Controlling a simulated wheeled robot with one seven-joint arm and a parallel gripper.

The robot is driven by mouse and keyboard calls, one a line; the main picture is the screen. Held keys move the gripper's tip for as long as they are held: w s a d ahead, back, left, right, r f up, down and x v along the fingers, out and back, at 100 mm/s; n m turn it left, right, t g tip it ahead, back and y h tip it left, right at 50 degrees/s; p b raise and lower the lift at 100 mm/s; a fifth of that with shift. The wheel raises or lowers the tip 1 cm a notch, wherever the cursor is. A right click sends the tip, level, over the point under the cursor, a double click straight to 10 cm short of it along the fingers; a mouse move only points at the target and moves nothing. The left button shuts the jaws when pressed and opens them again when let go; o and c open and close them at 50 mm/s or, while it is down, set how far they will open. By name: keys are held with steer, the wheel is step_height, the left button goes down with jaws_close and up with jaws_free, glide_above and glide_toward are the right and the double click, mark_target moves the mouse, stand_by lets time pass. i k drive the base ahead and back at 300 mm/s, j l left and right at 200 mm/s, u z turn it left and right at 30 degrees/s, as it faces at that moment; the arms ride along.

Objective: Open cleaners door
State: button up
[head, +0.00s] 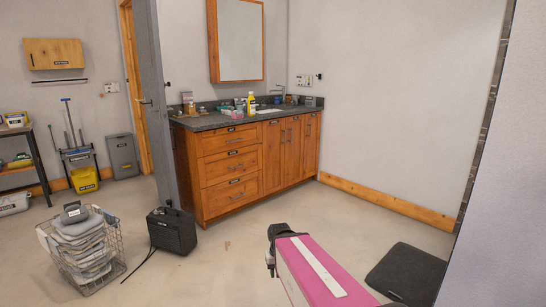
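A wooden vanity cabinet (232,165) with a dark countertop stands against the back wall. Its left part has stacked drawers with dark handles. To the right are tall wooden doors, one (272,160) beside another (293,155), with a narrower front (311,145) at the far right. They all look shut. Small dark labels sit near their tops, too small to read, so I cannot tell which door is the cleaners one. A wooden wall cabinet (54,52) at the upper left also has an unreadable label and looks shut.
Bottles and small items, including a yellow bottle (251,104), stand on the countertop. A black case (172,231) with a cord and a wire basket of folded cloths (83,248) sit on the floor. A dark mat (405,274) lies lower right. Floor before the vanity is clear.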

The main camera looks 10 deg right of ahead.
mark_target(274, 131)
steer(key=i+l, duration=0.15)
steer(key=i, duration=0.25)
steer(key=i+l, duration=0.15)
steer(key=i, duration=0.2)
steer(key=i+l, duration=0.15)
steer(key=i, duration=0.25)
steer(key=l+z, duration=0.05)
